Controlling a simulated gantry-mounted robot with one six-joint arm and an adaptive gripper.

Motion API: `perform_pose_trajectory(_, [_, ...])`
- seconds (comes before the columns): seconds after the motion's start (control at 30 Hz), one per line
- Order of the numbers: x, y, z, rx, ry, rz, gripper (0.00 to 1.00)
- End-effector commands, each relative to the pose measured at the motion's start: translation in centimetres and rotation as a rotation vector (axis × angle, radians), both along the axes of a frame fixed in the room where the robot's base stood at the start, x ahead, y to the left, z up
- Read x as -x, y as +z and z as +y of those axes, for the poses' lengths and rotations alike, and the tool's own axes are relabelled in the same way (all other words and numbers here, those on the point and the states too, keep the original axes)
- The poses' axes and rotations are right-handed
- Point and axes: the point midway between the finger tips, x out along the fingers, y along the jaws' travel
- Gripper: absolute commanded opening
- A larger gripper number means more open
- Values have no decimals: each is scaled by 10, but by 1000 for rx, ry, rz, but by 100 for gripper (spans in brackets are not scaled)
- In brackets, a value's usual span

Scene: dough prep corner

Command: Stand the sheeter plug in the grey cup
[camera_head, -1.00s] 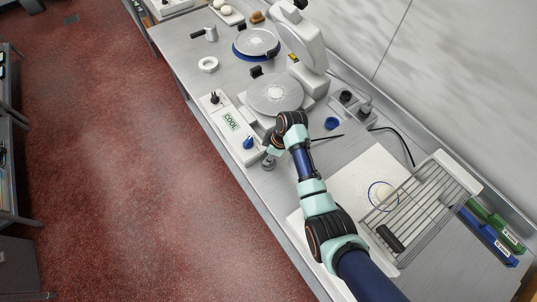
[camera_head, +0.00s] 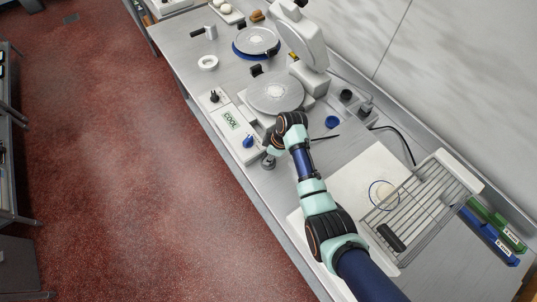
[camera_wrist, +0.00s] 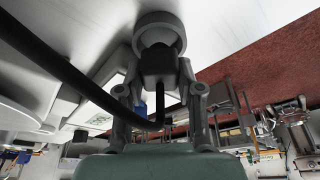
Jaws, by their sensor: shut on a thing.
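My gripper (camera_wrist: 158,92) is shut on the black sheeter plug (camera_wrist: 156,66), which has a thick black cord (camera_wrist: 75,78) bending away from it. The grey cup (camera_wrist: 158,20) shows round just beyond the plug in the wrist view. The plug's far end lines up with the cup and overlaps it, but I cannot tell how deep it sits inside. In the head view my gripper (camera_head: 270,153) is low over the front edge of the bench, right at the grey cup (camera_head: 268,164). My wrist hides the plug there.
A white control panel (camera_head: 231,122) with a blue knob lies just left of my gripper. The sheeter with round plates (camera_head: 275,92) stands behind.

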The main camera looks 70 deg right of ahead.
Motion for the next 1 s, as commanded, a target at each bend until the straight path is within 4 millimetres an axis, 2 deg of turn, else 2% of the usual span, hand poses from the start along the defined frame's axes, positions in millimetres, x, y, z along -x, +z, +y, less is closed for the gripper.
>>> perform_pose_trajectory(0.47, [0, -13, 0, 0, 0, 0, 0])
perform_pose_trajectory(0.5, [0, -12, 0, 0, 0, 0, 43])
perform_pose_trajectory(0.63, [0, -11, 0, 0, 0, 0, 65])
perform_pose_trajectory(1.0, [0, -9, -1, 2, -1, -1, 66])
